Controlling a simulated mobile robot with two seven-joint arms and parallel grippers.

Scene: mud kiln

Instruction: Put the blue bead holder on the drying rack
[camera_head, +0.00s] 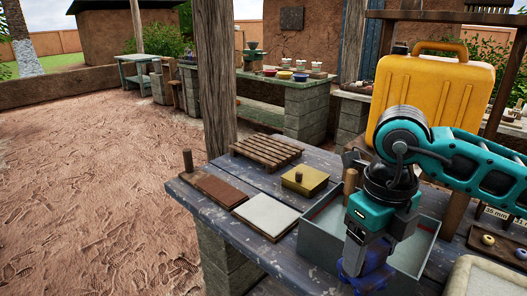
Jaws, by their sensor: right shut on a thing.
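The blue bead holder (364,266) is at the bottom of the picture, under my right gripper (366,250), which is shut on it. The gripper points down and hides much of the holder. It is over or inside a grey open box (318,246); I cannot tell whether the holder touches the box. A slatted wooden rack (266,151), which looks like the drying rack, lies flat on the far left part of the worktable, apart from the gripper. No item shows on its slats. My left gripper is not in view.
A wooden post (214,80) stands behind. A yellow case (432,92) stands behind my right arm.

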